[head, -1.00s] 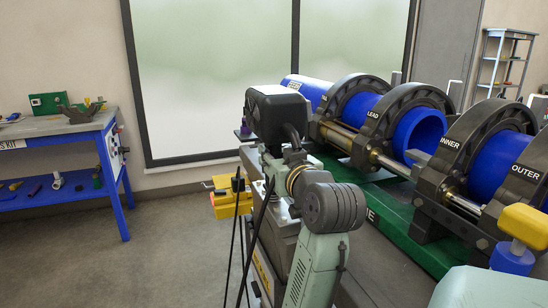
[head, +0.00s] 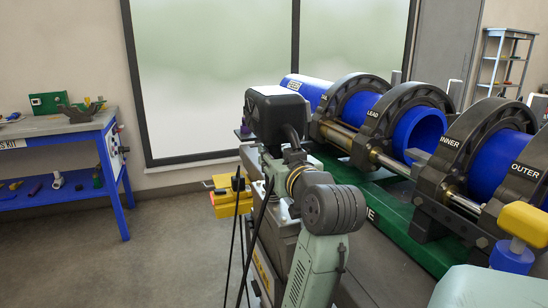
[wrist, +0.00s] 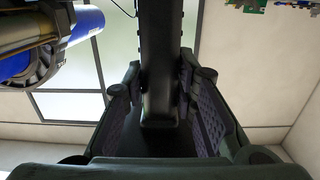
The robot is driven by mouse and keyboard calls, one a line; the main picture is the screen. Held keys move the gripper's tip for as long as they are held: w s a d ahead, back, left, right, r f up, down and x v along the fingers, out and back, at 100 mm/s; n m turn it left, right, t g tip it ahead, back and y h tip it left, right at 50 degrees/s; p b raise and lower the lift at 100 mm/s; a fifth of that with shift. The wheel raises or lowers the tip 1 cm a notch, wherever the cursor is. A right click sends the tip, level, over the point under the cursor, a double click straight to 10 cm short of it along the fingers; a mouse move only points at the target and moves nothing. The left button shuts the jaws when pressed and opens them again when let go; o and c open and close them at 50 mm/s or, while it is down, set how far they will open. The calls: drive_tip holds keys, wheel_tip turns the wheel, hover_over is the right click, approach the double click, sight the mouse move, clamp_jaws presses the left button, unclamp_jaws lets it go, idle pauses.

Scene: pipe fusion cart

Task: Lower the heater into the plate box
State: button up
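My gripper (wrist: 162,75) has its two padded fingers on either side of a long dark bar in the wrist view. The bar looks like the heater's handle (wrist: 159,35); its rounded end lies between the fingers, which appear shut on it. The heater's plate cannot be made out. In the head view my arm reaches up beside the pipe machine, and its black end hides what is behind and below it. A grey box-like body (head: 266,262) with a yellow label stands behind my arm; I cannot tell whether it is the plate box.
The pipe machine with dark clamp rings (head: 468,150) and blue pipes (head: 421,133) stands close on the right. A yellow case (head: 230,203) is left of my arm. A blue workbench (head: 107,150) stands far left. Open floor lies between bench and arm.

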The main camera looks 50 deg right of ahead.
drive_tip(key=o, duration=0.5)
drive_tip(key=shift+s+r, duration=0.1)
drive_tip(key=shift+o, duration=0.4)
drive_tip(key=shift+d+f, duration=0.1)
drive_tip(key=shift+f, duration=0.55)
drive_tip(key=o, duration=1.1)
drive_tip(key=shift+r, duration=0.4)
drive_tip(key=shift+o, duration=0.2)
drive_tip(key=p+v, duration=0.1)
drive_tip(key=v, duration=1.2)
drive_tip(key=shift+f, duration=0.55)
